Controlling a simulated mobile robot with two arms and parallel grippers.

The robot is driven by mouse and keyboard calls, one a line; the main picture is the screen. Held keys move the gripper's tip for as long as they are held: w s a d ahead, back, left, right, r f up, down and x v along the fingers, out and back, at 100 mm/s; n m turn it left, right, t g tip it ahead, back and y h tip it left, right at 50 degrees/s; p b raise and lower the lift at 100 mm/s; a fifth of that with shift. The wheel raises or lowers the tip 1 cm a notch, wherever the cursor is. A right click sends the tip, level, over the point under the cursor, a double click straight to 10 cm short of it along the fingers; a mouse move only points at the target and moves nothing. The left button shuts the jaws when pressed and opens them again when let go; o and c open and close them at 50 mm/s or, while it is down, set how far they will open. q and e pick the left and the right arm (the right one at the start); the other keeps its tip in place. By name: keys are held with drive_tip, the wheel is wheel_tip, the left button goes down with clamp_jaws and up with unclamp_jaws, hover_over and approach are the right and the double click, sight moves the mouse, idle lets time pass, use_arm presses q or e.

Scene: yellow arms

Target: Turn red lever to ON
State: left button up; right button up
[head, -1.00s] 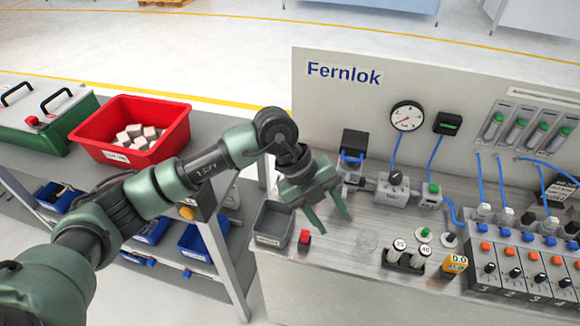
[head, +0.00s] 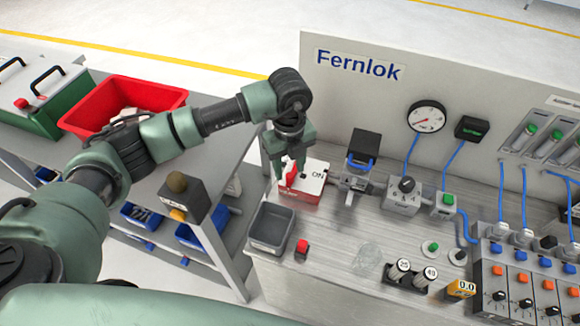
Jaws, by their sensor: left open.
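The red lever (head: 291,178) stands up from a white-topped red switch box (head: 311,190) at the back left of the bench. The top of the box has the letters ON at its right side. My left gripper (head: 287,172) points down over the left part of the box with its jaws open. The lever shows at the fingertips, seemingly between them; I cannot tell whether they touch it. The gripper hides part of the lever and box. My right gripper is not in view.
A grey bin (head: 270,229) and a small red button (head: 302,247) sit in front of the box. A valve assembly (head: 355,182) stands close to its right. The Fernlok panel (head: 375,110) rises behind. A red crate (head: 130,93) is on the left shelf.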

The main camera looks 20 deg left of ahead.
sight(294, 169)
use_arm(q)
drive_tip(key=shift+w+f, duration=0.2)
drive_tip(key=shift+f, duration=1.15)
clamp_jaws()
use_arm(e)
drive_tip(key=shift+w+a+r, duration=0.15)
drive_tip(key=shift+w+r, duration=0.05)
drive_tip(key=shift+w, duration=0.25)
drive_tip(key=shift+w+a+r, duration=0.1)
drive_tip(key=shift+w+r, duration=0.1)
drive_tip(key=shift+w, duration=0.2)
use_arm(q)
drive_tip(key=shift+r, duration=0.1)
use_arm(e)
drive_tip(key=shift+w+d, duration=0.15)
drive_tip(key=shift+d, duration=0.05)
